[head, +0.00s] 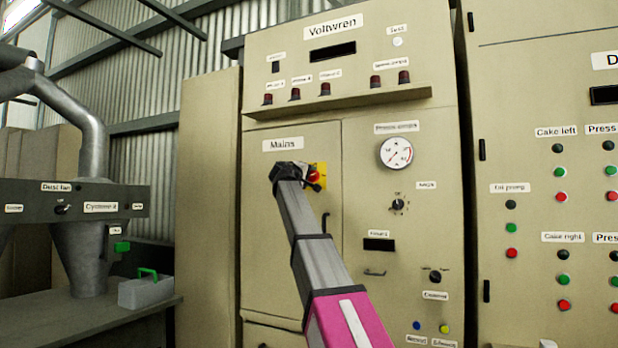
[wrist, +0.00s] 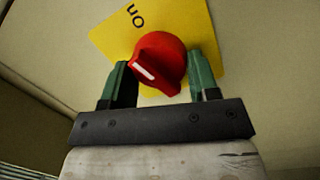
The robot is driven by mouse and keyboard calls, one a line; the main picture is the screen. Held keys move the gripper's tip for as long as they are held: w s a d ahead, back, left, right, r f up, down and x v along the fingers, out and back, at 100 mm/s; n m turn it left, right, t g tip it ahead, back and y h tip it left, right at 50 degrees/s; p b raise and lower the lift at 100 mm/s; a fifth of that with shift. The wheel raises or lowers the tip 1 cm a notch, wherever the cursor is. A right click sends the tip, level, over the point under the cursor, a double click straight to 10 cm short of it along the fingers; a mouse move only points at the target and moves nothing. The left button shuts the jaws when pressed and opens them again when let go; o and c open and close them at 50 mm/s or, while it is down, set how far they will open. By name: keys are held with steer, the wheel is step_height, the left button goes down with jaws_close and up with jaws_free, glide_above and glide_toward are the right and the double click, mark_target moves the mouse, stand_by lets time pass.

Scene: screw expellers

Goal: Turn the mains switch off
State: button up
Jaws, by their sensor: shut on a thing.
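The mains switch is a red rotary knob (wrist: 160,62) on a yellow plate (wrist: 196,30), on the cabinet door under the "Mains" label (head: 283,144). In the wrist view, upside-down "On" lettering shows on the plate, and the knob's white mark sits on its left part, slanting. My gripper (wrist: 160,78) has its green fingers on either side of the knob and is shut on it. In the head view, my gripper (head: 296,172) is at the plate, and the red knob (head: 314,176) shows partly behind it.
A pressure gauge (head: 396,152) and a small selector knob (head: 398,205) are right of the door. A ledge (head: 340,103) juts out above it. A door handle (head: 325,222) is below the switch. A grey box with a green handle (head: 146,290) stands on the left bench.

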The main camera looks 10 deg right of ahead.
steer(key=n, duration=0.2)
steer(key=n+t, duration=0.1)
steer(key=n, duration=0.5)
steer(key=shift+f, duration=0.25)
steer(key=n+t, duration=0.1)
steer(key=n, duration=0.3)
steer(key=shift+d+y, duration=0.1)
steer(key=shift+y, duration=0.2)
steer(key=shift+s+d+f+n+t+y, duration=0.1)
steer(key=shift+n+t+y, duration=0.25)
steer(key=shift+n, duration=1.85)
steer(key=o, duration=1.3)
steer(key=shift+s, duration=0.1)
steer(key=v, duration=1)
steer(key=shift+s+a, duration=0.2)
steer(key=shift+s, duration=0.05)
steer(key=shift+f, duration=0.1)
